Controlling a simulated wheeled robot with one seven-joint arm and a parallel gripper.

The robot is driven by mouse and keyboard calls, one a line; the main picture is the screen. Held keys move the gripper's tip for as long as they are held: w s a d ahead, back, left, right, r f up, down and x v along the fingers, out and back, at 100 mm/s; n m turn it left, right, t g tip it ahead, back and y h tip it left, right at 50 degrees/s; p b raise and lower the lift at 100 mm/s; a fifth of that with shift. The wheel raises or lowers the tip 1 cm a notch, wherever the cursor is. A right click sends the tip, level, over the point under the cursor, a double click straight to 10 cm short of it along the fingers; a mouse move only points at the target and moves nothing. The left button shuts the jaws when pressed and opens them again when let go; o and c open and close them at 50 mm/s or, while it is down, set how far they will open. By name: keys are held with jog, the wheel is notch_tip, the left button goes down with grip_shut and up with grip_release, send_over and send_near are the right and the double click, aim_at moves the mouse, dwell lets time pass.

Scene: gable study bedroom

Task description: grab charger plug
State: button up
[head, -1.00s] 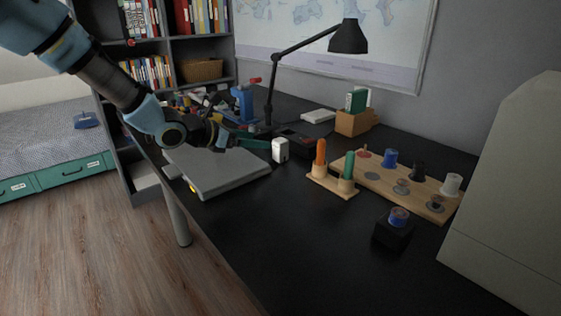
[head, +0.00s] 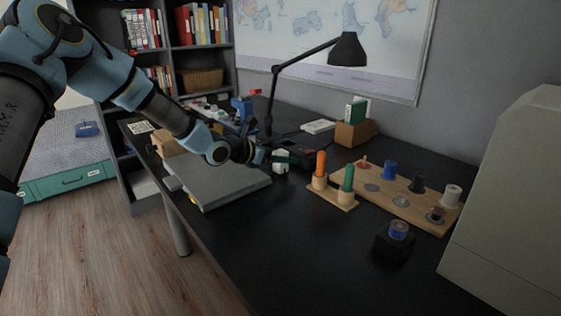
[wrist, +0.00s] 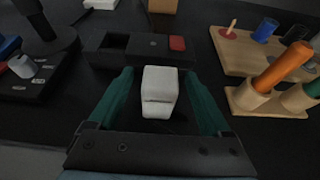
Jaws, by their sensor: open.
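The charger plug is a small white block (head: 281,163) on the black desk, just right of the grey laptop-like slab. In the wrist view the charger plug (wrist: 159,92) stands between the two green fingers of my gripper (wrist: 160,95). My gripper (head: 285,159) is open, with a gap visible on each side of the plug. In the head view the fingers partly cover the plug.
A dark box with a red part (wrist: 140,48) lies just beyond the plug. A wooden stand with orange and green handles (head: 334,193) and a pegboard (head: 400,198) are to the right. The desk lamp (head: 347,50) rises behind. A grey slab (head: 215,185) lies below my arm.

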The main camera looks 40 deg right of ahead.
grip_shut()
dwell(0.7)
